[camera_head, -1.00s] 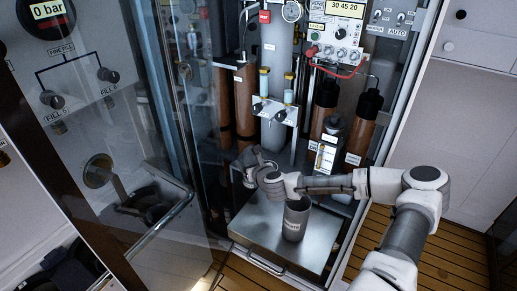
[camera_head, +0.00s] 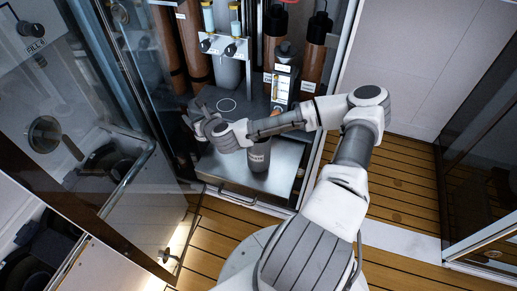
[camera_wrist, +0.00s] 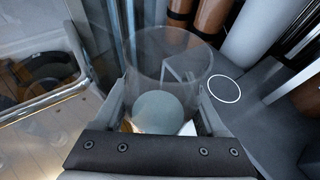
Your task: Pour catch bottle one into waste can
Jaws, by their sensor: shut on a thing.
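Catch bottle one appears to be the clear, open-topped cylinder (camera_wrist: 168,60) between my gripper's fingers in the wrist view. A pale, bluish round surface (camera_wrist: 158,108) shows low inside it; I cannot tell whether this is liquid or the base. My gripper (camera_head: 200,112) is shut on the bottle, at the left of the steel bench in the head view, where the bottle itself is hard to make out. The waste can (camera_head: 259,158) is a dark grey upright cylinder with a pale label. It stands on the bench below and to the right of my gripper, under my forearm.
A white ring mark (camera_head: 227,104) lies bare on the bench, and also shows in the wrist view (camera_wrist: 224,89). A labelled bottle (camera_head: 284,75) and brown cylinders (camera_head: 313,55) stand behind. A valve block (camera_head: 223,45) hangs above. The glass door (camera_head: 125,110) is close on the left.

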